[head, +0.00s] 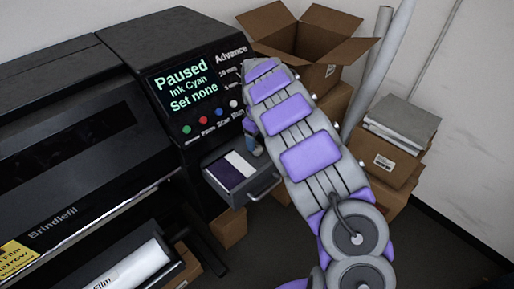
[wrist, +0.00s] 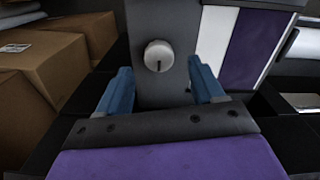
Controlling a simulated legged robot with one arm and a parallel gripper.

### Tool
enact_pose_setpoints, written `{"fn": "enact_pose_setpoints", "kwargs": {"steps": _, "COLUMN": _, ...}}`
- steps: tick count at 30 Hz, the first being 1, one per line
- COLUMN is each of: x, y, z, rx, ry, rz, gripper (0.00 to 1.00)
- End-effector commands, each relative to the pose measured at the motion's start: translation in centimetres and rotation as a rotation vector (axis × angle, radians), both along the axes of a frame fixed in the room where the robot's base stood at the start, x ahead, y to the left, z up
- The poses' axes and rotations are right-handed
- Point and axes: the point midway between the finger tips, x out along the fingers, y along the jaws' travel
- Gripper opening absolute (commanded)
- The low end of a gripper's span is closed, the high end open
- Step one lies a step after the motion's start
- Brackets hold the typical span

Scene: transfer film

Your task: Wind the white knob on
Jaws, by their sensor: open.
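The white knob (wrist: 158,55) is round, with a short dark mark on its face. It sits on a dark panel in the upper middle of the wrist view. My gripper (wrist: 160,75) is open, with one blue finger on each side of the knob and a visible gap to both. I cannot tell how far the fingertips reach along it. In the head view my gripper (head: 253,143) is mostly hidden behind my arm, at the printer's right end. The printer's screen (head: 188,87) reads "Paused", "Ink Cyan", "Set none", with an "Advance" scale beside it.
Colored buttons (head: 202,120) line the panel below the screen. An open drawer (head: 262,188) with purple and white contents juts out below my gripper. An open cardboard box (head: 300,35) and stacked boxes (head: 391,170) stand to the right. A film roll (head: 135,268) lies at lower left.

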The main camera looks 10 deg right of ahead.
Motion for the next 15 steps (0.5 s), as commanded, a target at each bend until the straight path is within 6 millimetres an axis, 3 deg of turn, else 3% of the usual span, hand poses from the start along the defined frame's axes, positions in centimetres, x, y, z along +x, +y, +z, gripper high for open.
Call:
{"fn": "enact_pose_setpoints", "kwargs": {"steps": 6, "x": -0.1, "y": -0.1, "z": -3.3, "rx": 0.001, "ry": 0.003, "rz": -0.002, "gripper": 0.67}}
{"fn": "enact_pose_setpoints", "kwargs": {"steps": 15, "x": 0.0, "y": 0.0, "z": -4.6, "rx": 0.001, "ry": 0.001, "rz": 0.0, "gripper": 0.67}}
